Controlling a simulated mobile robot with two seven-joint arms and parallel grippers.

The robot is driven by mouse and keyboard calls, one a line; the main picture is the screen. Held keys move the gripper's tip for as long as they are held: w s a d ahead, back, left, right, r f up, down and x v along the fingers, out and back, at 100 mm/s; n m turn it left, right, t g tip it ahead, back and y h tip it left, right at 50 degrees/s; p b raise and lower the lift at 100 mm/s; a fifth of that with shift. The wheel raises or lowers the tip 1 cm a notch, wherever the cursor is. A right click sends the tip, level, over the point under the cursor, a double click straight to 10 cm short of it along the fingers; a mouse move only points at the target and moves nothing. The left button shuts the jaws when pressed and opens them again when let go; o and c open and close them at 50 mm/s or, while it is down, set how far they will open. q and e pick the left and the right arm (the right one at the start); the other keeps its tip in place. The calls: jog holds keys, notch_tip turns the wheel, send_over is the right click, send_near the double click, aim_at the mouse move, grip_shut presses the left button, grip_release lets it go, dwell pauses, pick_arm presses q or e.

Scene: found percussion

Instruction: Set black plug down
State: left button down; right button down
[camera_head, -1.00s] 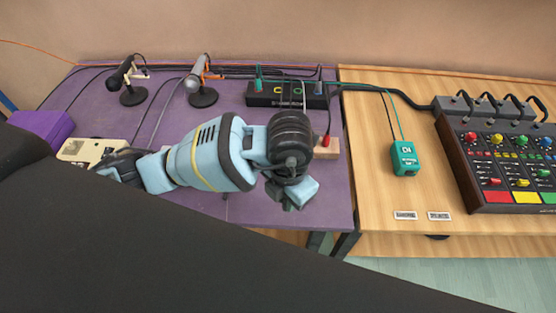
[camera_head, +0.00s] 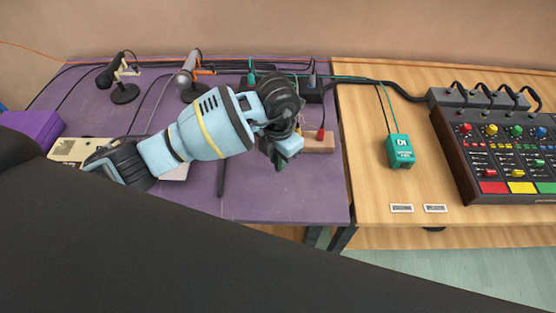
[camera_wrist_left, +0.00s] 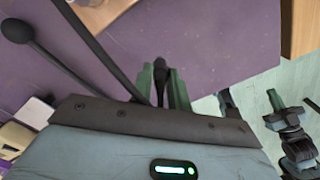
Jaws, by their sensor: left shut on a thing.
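My left gripper (camera_head: 281,162) is over the right part of the purple table, pointing down. In the left wrist view its green fingers (camera_wrist_left: 165,88) are shut on the slim black plug (camera_wrist_left: 160,76), which stands up between them. The head view hides the plug behind the gripper and wrist. I cannot tell whether the plug touches the table. Dark and pale blue parts, probably of my right arm (camera_wrist_left: 290,140), show at the right of the left wrist view, too unclear to read its jaws.
A wooden block (camera_head: 320,143) with a red plug (camera_head: 320,133) is just right of my gripper. A black stick (camera_head: 221,179) lies to the left. Two microphones (camera_head: 188,75) and a black box (camera_head: 313,92) stand behind. The purple tabletop (camera_head: 290,203) is clear in front.

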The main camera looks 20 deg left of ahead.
pick_arm(q)
jog(key=shift+f, duration=0.9)
jog(key=shift+f, duration=0.15)
jog(key=c, duration=1.3)
grip_release()
jog(key=shift+c, duration=0.2)
notch_tip(320, 180, up, 12)
jog(key=shift+p, duration=0.35)
